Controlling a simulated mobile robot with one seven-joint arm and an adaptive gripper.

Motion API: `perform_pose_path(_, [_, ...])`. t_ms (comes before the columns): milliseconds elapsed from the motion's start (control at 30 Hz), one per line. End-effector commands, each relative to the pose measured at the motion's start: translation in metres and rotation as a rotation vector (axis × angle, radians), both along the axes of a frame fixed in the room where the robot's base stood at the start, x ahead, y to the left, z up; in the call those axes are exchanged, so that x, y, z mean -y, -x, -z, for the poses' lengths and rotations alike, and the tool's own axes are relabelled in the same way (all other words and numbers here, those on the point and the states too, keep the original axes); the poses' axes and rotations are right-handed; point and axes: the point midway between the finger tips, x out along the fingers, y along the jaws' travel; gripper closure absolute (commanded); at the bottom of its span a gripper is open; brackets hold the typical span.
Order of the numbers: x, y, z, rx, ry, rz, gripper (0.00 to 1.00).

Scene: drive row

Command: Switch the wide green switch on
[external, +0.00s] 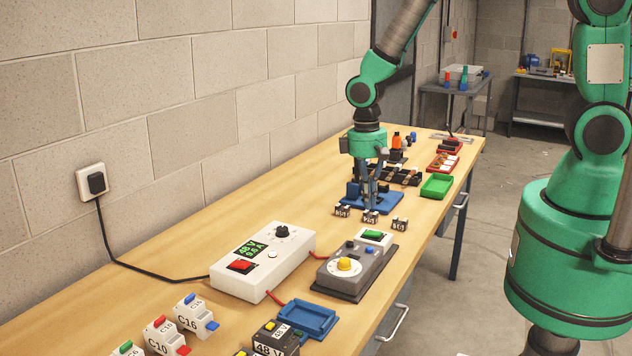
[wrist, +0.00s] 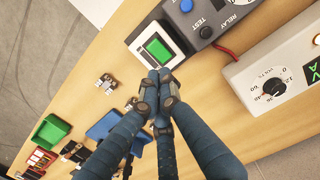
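The wide green switch (external: 372,234) is a green rocker in a white housing at the far end of a grey relay box (external: 362,274). My gripper (external: 370,207) points down over the table, beyond the switch in the external view. In the wrist view my gripper (wrist: 158,76) has its fingertips together with nothing visible between them. The fingertips appear near the housing's edge; I cannot tell whether they touch it. The rocker's on or off position is unclear.
A white power supply (external: 285,240) with a red switch stands left of the relay box, joined by red cables. Small labelled blocks (external: 371,217) sit near my fingertips. A blue tray (external: 308,318) and breakers (external: 190,318) lie nearer. A green tray (external: 438,186) is farther back.

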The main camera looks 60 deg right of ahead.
Motion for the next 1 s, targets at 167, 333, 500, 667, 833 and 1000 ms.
perform_pose_path(167, [0.0, -0.005, -0.034, 0.006, 0.0, 0.0, 1.0])
perform_pose_path(333, [0.0, -0.007, -0.057, 0.005, 0.0, 0.0, 1.0])
perform_pose_path(500, [0.0, -0.007, -0.068, 0.004, 0.0, 0.0, 1.0])
perform_pose_path(667, [0.0, -0.007, -0.072, 0.003, 0.0, 0.0, 1.0])
perform_pose_path(833, [0.0, -0.007, -0.072, 0.003, 0.0, 0.0, 1.0])
perform_pose_path(1000, [0.0, -0.008, -0.072, 0.004, 0.0, 0.0, 1.0])
